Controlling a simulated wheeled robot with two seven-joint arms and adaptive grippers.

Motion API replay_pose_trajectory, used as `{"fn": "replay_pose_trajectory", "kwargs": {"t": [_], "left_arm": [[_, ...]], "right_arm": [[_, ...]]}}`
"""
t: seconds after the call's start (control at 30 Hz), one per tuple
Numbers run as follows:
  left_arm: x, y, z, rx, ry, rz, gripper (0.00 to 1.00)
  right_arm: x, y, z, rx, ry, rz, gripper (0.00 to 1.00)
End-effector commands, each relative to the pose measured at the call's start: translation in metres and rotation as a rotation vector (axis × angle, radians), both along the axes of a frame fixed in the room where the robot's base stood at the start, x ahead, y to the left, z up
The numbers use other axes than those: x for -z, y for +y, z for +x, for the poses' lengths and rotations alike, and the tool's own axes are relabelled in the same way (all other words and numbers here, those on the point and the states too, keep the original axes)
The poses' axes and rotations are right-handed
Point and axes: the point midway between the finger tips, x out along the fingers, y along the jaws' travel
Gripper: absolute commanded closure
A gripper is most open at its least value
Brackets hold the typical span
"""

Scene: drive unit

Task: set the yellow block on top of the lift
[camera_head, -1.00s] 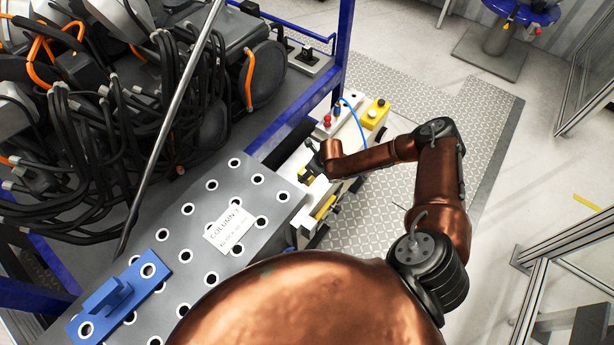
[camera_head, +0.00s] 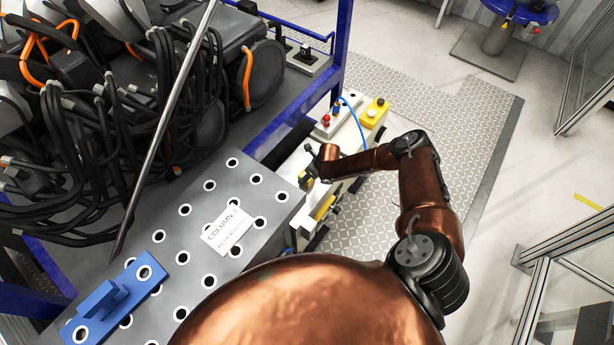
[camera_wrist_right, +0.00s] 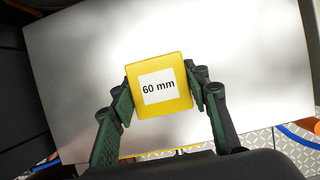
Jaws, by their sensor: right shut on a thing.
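The yellow block (camera_wrist_right: 159,86), with a white "60 mm" label, is between the fingers of my right gripper (camera_wrist_right: 160,98) in the right wrist view. The gripper is shut on its two sides. Behind the block is a broad, pale metal surface. I cannot tell whether the block touches it. In the head view my right gripper (camera_head: 309,172) is over the cream-white lift (camera_head: 349,132), beside the grey column plate. The block is too small and covered there to make out clearly. My left gripper is not in view.
The grey perforated column block (camera_head: 190,238) carries a blue bracket (camera_head: 112,302) on the left. A blue frame post (camera_head: 341,60) stands close behind the lift. A yellow button box (camera_head: 374,112) and blue hose (camera_head: 355,118) are at its far end.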

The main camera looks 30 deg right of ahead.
Motion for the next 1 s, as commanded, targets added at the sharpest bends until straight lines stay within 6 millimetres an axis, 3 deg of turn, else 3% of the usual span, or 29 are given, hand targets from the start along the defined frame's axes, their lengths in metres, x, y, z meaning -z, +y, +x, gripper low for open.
{"fn": "replay_pose_trajectory", "kwargs": {"t": [0.13,0.17,0.4,0.77,1.0], "left_arm": [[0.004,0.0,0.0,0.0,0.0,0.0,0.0],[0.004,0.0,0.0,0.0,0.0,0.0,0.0],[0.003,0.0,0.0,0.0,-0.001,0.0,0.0],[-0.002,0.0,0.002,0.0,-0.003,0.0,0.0],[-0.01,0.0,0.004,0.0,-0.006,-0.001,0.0]], "right_arm": [[0.003,0.0,0.001,0.0,-0.002,0.0,1.0],[0.003,0.0,0.0,0.0,0.001,0.0,0.56],[0.003,0.0,0.0,0.0,0.0,0.0,0.4],[-0.002,0.0,0.0,0.0,0.0,0.0,0.4],[-0.041,-0.007,-0.014,-0.001,-0.001,-0.001,0.4]]}}
